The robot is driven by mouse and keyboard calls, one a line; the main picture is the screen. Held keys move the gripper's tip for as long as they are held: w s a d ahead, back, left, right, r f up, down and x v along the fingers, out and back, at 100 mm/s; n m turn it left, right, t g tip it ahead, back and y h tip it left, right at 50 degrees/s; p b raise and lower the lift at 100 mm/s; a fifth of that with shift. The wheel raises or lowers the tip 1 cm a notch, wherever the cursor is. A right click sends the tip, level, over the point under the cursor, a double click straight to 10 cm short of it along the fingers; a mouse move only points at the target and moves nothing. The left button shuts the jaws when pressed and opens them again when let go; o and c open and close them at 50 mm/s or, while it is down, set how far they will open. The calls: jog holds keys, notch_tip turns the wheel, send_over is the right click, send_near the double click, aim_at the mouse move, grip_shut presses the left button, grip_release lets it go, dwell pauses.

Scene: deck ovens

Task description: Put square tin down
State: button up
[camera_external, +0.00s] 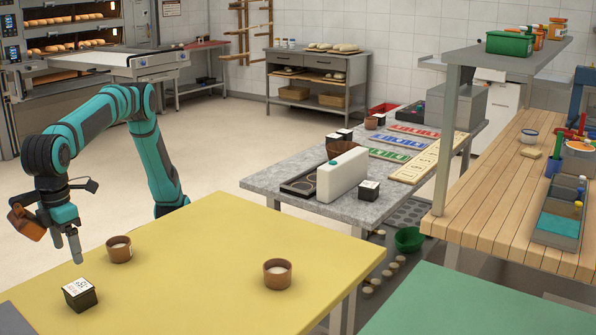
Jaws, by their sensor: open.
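A small black square tin (80,294) with a white label on its lid stands on the yellow table at the lower left. My gripper (68,250) points down above and just behind the tin, with its fingers apart and empty. A visible gap separates the fingertips from the tin's lid. Several similar dark tins are on the grey stone table, one of them (369,190) near its front edge.
The yellow table (215,270) also bears a brown cup (119,249) close to my gripper and another brown cup (277,273) further right. Much of its middle is clear.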

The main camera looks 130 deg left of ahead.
jog(key=shift+r, duration=0.1)
jog(key=w+a+r+n+t+h, duration=0.1)
jog(key=a+r+n+t, duration=0.3)
jog(key=a, duration=0.9)
jog(key=w+a+r+n+t+h, duration=0.15)
jog(key=a+r, duration=0.45)
jog(key=a, duration=0.7)
jog(key=w+a+r+n+t+h, duration=0.1)
jog(key=a+r+n+t+h, duration=0.2)
jog(key=a, duration=0.9)
jog(key=s+a+r+n+t+y, duration=0.15)
jog(key=s+a, duration=0.25)
jog(key=a, duration=0.4)
jog(key=s+a+r+n+t+y, duration=0.1)
jog(key=s+a+r+n+t, duration=0.2)
jog(key=a, duration=0.5)
jog(key=s+a+f+n+t+y, duration=0.1)
jog(key=s+a+f+n+t, duration=0.1)
jog(key=s+a, duration=0.4)
jog(key=s+a+f+n+t+y, duration=0.2)
jog(key=s+a, duration=0.4)
jog(key=s, duration=0.3)
jog(key=shift+f+n, duration=0.15)
jog(key=shift+n, duration=0.35)
jog(key=shift+c, duration=1.2)
